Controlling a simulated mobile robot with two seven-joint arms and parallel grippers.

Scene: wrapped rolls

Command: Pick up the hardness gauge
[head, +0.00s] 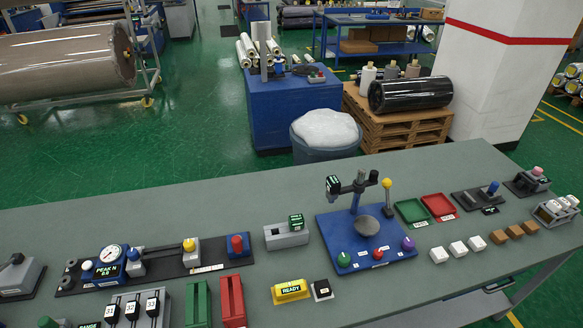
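No label names the hardness gauge, so I cannot tell for certain which device it is. A test stand (333,233) with a blue base stands right of the table's middle. It has an upright post, a round grey plate (367,225), several coloured knobs and a small dark unit with a green display (333,185) on its arm. Further left, a blue gauge (110,262) with a white dial and a "PEAK N" display sits on a black rail. Neither of my grippers is in view.
The grey-green table (200,205) is clear along its far side. A yellow "READY" block (290,291), a grey block with a green display (286,236), green (411,210) and red (439,206) trays, and white and brown blocks stand around the test stand.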

